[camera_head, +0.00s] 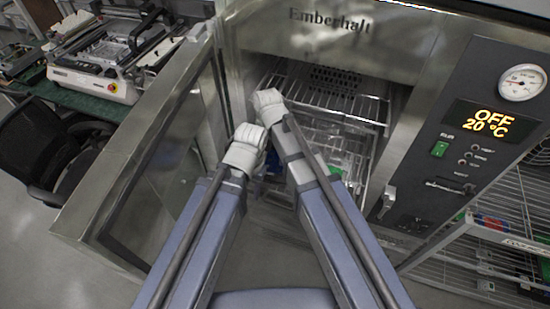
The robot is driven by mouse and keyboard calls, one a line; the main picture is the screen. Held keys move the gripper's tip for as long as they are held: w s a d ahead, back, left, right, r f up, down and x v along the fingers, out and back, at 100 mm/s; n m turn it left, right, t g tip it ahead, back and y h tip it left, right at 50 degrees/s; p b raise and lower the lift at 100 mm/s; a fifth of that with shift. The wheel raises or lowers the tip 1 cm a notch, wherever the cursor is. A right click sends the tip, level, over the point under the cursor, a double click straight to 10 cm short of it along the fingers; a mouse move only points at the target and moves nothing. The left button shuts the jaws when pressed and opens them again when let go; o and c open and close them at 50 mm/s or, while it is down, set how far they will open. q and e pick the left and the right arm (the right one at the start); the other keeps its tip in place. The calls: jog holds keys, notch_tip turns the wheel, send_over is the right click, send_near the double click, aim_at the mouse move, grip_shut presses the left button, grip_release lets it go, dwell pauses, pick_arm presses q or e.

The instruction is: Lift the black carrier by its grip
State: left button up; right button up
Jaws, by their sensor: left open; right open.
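I cannot make out a black carrier with a grip in the head view; it may be hidden behind my arms. My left gripper (248,137) is the lower one, in front of the open oven. My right gripper (267,100) is a little higher and farther in, at the left side of the oven opening. Both are open, though their fingers are hard to see behind the white wrists. I see nothing held in either.
The oven chamber holds wire racks (335,104), with something green (336,170) lower down. The oven door (150,150) stands open at left. A control panel (475,130) reads OFF, 20 °C. A wire shelf (500,235) stands at right, a chair (50,145) at far left.

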aim_at(269, 174)
jog(key=shift+f+b, duration=1.35)
jog(key=shift+f, duration=0.05)
jog(key=shift+s+r, duration=0.1)
jog(key=f+b, duration=0.5)
jog(key=shift+s+f, duration=0.15)
jog(key=shift+s, duration=0.2)
jog(key=shift+c, duration=0.5)
grip_shut()
